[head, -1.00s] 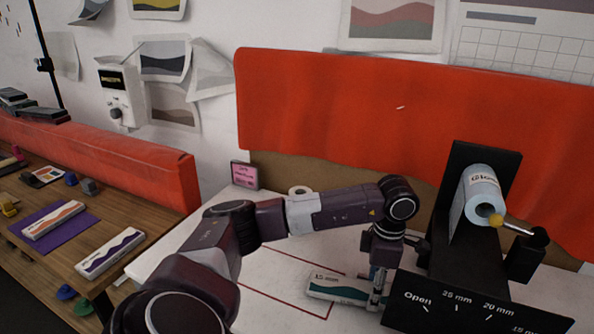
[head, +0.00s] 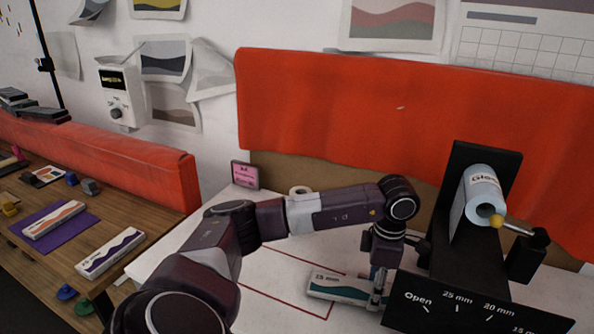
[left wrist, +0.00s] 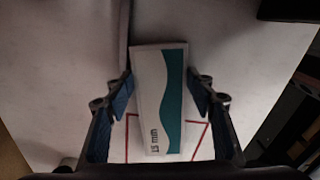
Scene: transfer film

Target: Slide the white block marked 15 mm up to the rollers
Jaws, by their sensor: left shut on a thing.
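The white block marked 15 mm (head: 325,283), with a teal wave, lies on the white table at lower centre. My left gripper (head: 377,290) is down at the block's right end and shut on it. In the left wrist view the fingers (left wrist: 163,95) stand on both sides of the block (left wrist: 150,85), with its 15 mm marking towards the bottom. The black machine (head: 462,260) stands just right of the gripper and carries a roll of film (head: 485,190). The rollers themselves cannot be made out. My right gripper is out of view.
A black panel (head: 420,313) reads Open, 25 mm, 20 mm and 15 mm. Red lines (head: 285,300) mark the table. Two other blocks lie on the wooden table: one orange-waved (head: 53,220), one purple-waved (head: 110,252).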

